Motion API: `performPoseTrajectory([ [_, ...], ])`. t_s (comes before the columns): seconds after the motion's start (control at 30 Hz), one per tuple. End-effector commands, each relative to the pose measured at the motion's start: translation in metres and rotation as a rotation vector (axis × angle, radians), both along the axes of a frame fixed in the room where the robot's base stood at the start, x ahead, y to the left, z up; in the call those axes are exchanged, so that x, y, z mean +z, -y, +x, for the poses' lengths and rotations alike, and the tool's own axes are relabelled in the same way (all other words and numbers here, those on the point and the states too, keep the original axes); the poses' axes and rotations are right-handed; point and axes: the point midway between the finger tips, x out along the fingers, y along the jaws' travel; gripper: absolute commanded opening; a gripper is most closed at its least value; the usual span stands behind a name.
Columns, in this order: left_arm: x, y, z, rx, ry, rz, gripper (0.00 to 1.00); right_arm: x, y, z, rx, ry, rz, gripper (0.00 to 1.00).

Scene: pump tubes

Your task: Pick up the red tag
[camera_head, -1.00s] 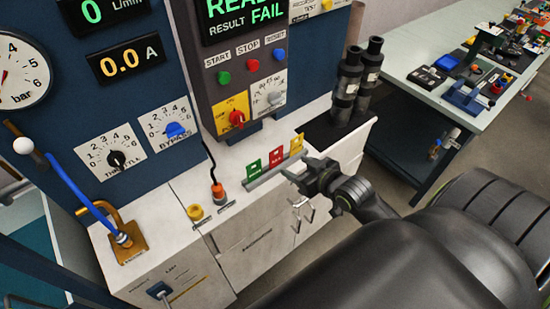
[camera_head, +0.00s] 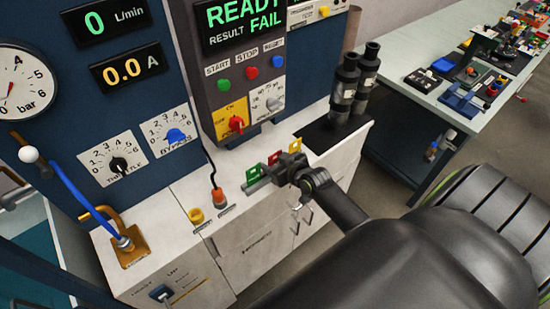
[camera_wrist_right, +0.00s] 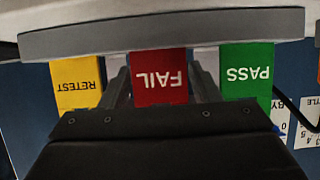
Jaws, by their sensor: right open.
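The red tag (camera_wrist_right: 158,80), marked FAIL, stands in a grey rack (camera_wrist_right: 240,27) between a yellow RETEST tag (camera_wrist_right: 78,82) and a green PASS tag (camera_wrist_right: 247,72). In the head view only a bit of the red tag (camera_head: 274,158) shows behind my right gripper (camera_head: 270,178). In the right wrist view the gripper (camera_wrist_right: 160,85) is open, with one finger along each side of the red tag. I cannot tell whether the fingers touch it. My left gripper is not in view.
Two dark cylinders (camera_head: 345,88) stand on a black mat right of the rack. An orange plug with a cable (camera_head: 218,194) and a yellow cap (camera_head: 196,216) are left of it. The control panel (camera_head: 245,90) rises behind. A cluttered table (camera_head: 410,75) is at the right.

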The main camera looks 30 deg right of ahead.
Motion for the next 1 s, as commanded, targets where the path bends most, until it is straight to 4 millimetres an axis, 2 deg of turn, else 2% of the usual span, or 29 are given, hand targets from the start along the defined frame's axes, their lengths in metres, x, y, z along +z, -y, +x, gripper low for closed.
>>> performPoseTrajectory([
  [0.13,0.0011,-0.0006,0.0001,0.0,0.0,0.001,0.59,-0.0043,-0.0009,0.0089,0.0,-0.001,0.001,0.56],
  [0.4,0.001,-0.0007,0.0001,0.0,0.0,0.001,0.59,-0.0054,-0.001,0.0102,0.0,0.0,0.001,0.56],
  [0.67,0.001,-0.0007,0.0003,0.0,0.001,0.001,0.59,-0.0053,-0.001,0.01,0.0,-0.001,0.001,0.24],
  [0.87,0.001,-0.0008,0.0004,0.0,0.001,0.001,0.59,-0.0051,-0.0009,0.01,0.0,0.0,0.001,0.23],
  [1.0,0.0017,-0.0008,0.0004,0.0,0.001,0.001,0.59,0.0023,-0.0008,0.0103,0.001,0.002,0.001,0.23],
])
